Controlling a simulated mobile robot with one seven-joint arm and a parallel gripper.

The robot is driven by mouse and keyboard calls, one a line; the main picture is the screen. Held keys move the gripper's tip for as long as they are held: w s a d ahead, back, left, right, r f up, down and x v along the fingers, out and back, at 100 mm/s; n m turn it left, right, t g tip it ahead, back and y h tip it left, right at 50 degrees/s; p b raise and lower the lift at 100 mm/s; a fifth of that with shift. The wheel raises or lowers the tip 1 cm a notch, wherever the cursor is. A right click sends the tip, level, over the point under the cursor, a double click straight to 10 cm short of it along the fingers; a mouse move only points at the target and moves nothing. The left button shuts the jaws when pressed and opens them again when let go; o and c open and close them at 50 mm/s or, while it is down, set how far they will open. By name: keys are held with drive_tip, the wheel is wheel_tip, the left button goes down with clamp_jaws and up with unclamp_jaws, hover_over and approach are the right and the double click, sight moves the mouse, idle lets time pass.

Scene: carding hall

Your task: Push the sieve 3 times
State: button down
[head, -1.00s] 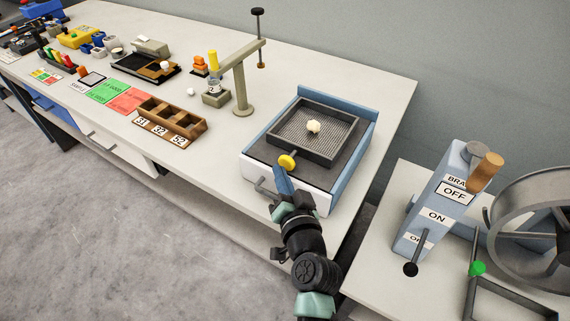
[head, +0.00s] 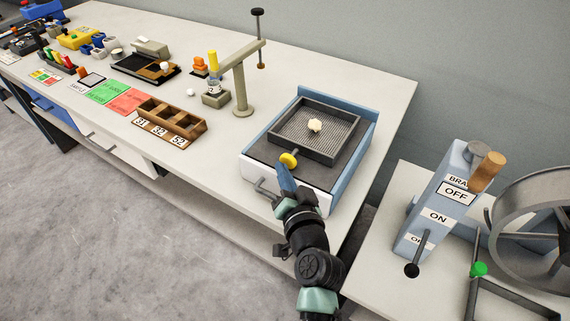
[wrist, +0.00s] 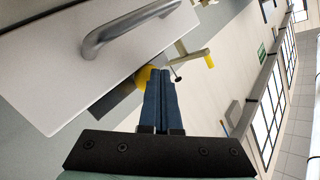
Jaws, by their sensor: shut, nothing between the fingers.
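The sieve (head: 293,129) is a dark square frame with a mesh floor, sitting in a blue-and-white box (head: 362,143) on the bench. A small pale tuft (head: 315,125) lies on the mesh. A yellow knob (head: 288,160) sticks out from the sieve's near side. My gripper (head: 284,166) is shut and empty, its blue fingers pointing at the knob from the near side. In the wrist view the fingertips (wrist: 161,74) are right at the yellow knob (wrist: 145,74), which they partly hide. Contact looks likely but I cannot be certain.
The box has a grey handle (head: 263,187) on its front, left of my fingers. A stand (head: 240,80) and a wooden tray with numbered labels (head: 170,117) are to the left. A lever panel (head: 437,212) and a wheel stand on the table at right.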

drive_tip(key=shift+w+d+r+b, duration=0.1)
drive_tip(key=shift+w+d+b, duration=0.65)
drive_tip(key=shift+w, duration=0.15)
idle(0.9)
drive_tip(key=shift+s+a, duration=0.1)
drive_tip(key=shift+s+a+p, duration=0.45)
drive_tip(key=shift+s+a, duration=0.15)
drive_tip(key=shift+s, duration=0.2)
drive_tip(key=shift+s+a+p, duration=0.4)
drive_tip(key=shift+s+a, duration=0.15)
drive_tip(key=shift+s, duration=0.2)
drive_tip(key=shift+s+a+p, duration=0.5)
drive_tip(key=shift+s+a, duration=0.3)
drive_tip(key=shift+s, duration=0.25)
drive_tip(key=shift+s+a+p, duration=0.45)
drive_tip(key=shift+s+a, duration=0.3)
drive_tip(key=shift+s, duration=0.25)
idle(0.9)
drive_tip(key=s+m, duration=0.1)
drive_tip(key=m, duration=0.5)
drive_tip(key=s+a+m, duration=0.1)
drive_tip(key=m, duration=0.5)
drive_tip(key=s+a+f+m+p, duration=0.1)
drive_tip(key=m, duration=0.5)
drive_tip(key=shift+m+t, duration=0.4)
